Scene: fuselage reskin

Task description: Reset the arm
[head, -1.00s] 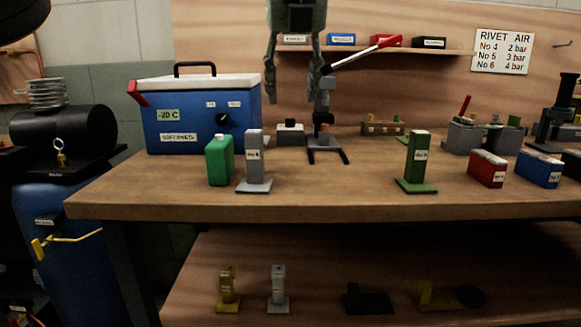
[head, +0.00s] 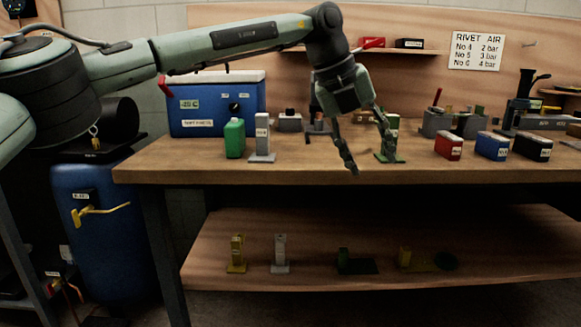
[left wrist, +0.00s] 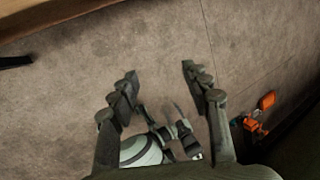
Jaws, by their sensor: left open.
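My left arm comes in from the left across the head view, and its gripper (head: 368,140) hangs pointing down in front of the bench. Its fingers are spread and nothing is between them. In the left wrist view the same gripper (left wrist: 158,82) is open over bare floor. It partly covers the green block stand (head: 391,142) on the bench.
The wooden bench (head: 300,166) holds a blue cool box (head: 205,103), a green can (head: 234,138), a grey stand (head: 262,138), and red (head: 449,146) and blue (head: 492,146) boxes. A lower shelf (head: 310,279) holds small stands. A blue tank (head: 91,235) stands left.

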